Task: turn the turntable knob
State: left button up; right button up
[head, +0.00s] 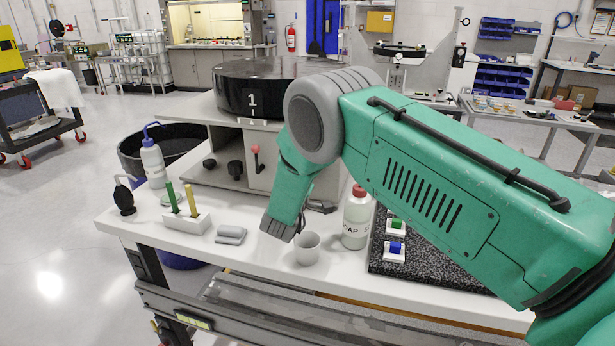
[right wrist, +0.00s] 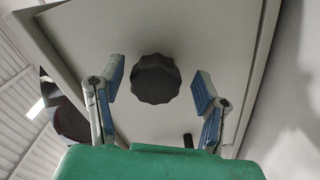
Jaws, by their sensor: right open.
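The turntable is a round black drum (head: 256,82) marked "1" on a grey box base (head: 270,178) on the white table. In the right wrist view a scalloped black knob (right wrist: 156,79) sits on the pale panel. My right gripper (right wrist: 159,86) is open, its blue-padded fingers on either side of the knob with visible gaps. In the head view my right arm hides its fingers. My left gripper is out of view.
On the table stand a white cup (head: 308,249), a soap bottle (head: 357,217), a marker holder (head: 187,222) and a grey object (head: 231,235). A dark speckled slab (head: 400,263) lies right.

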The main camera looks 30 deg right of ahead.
jog(key=v, duration=1.1)
jog(key=shift+a, duration=0.35)
jog(key=shift+s+f, duration=0.1)
jog(key=shift+f, duration=0.1)
